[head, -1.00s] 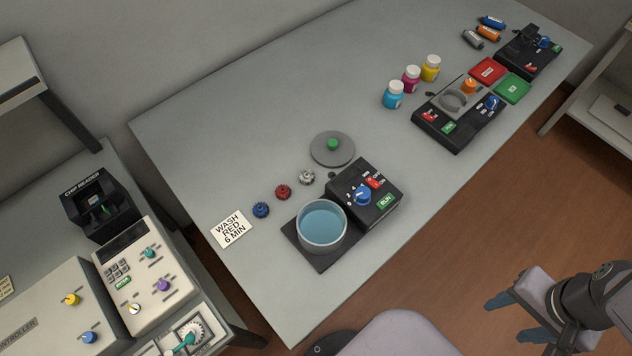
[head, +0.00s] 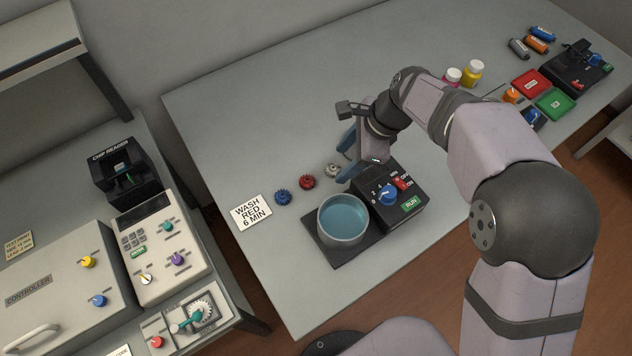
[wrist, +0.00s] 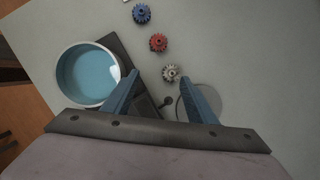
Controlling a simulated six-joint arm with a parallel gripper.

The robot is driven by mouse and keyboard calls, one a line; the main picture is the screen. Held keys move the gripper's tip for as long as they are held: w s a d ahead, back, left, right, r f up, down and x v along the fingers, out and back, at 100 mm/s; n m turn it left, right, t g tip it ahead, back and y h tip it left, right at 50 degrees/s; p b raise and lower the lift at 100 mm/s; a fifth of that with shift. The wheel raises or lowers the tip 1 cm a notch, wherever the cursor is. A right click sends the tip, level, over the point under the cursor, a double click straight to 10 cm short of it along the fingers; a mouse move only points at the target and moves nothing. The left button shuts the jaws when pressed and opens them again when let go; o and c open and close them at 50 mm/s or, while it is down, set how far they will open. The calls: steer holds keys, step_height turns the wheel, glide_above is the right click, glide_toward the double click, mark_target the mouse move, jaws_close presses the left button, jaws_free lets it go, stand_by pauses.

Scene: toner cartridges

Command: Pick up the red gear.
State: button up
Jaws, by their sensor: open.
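The red gear (head: 307,182) lies on the grey table between a blue gear (head: 283,198) and a white-grey gear (head: 333,171). In the wrist view the red gear (wrist: 158,42) shows near the top middle, beyond my fingertips. My gripper (head: 345,155) is open and empty, with blue fingers, above the table to the right of the gears. In the wrist view my gripper (wrist: 163,88) has its fingers spread wide, with the white-grey gear (wrist: 171,73) showing between and just beyond the tips. My gripper is apart from the red gear.
A basin of blue liquid (head: 343,221) stands on a black unit with knobs (head: 404,214), close to the gears. A card (head: 251,212) reads "WASH RED 6 MIN". In the wrist view the grey lid (wrist: 205,97) lies partly behind a finger.

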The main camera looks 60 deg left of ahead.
glide_toward(308, 179)
steer(key=f, duration=0.1)
steer(key=shift+m+g, duration=0.4)
steer(key=shift+w+p+x, duration=0.2)
steer(key=shift+p+x, duration=0.95)
steer(key=shift+x, duration=2.45)
steer(key=c, duration=1.1)
